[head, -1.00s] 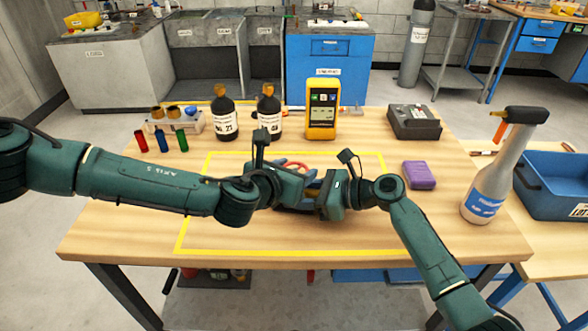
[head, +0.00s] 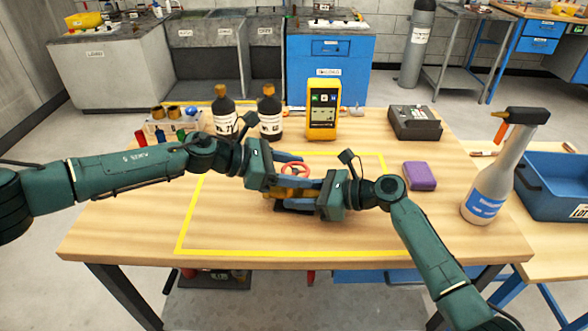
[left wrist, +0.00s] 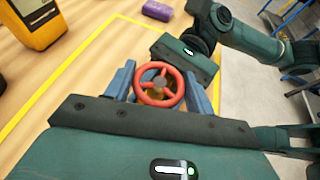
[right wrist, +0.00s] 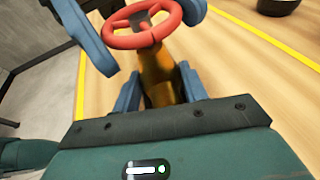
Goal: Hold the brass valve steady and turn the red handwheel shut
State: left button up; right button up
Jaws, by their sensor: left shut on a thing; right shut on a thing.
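The red handwheel (head: 295,170) sits on top of the brass valve (head: 290,192) inside the yellow outline on the bench. My left gripper (head: 296,167) is at the handwheel; in the left wrist view its blue fingers lie on opposite sides of the red rim (left wrist: 158,98), shut on it. My right gripper (head: 289,199) comes in from the right, lower down. In the right wrist view its fingers are shut on the brass body (right wrist: 157,75), below the wheel. The valve's lower part is hidden by the right gripper.
Two brown bottles (head: 224,118) and a yellow meter (head: 322,112) stand behind the outline. A tube rack (head: 172,122) is at the back left. A purple block (head: 419,175) and a spray bottle (head: 490,175) are on the right. The bench front is clear.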

pick_arm(q)
jog(key=shift+w+m+g, duration=0.1)
jog(key=shift+m+g, duration=0.7)
jog(key=shift+g, duration=0.1)
pick_arm(e)
jog(key=shift+s+a, duration=0.1)
pick_arm(q)
jog(key=shift+g, duration=0.3)
jog(key=o, duration=1)
jog(key=v, duration=1.2)
jog(key=shift+f, duration=0.15)
pick_arm(e)
jog(key=o, duration=0.8)
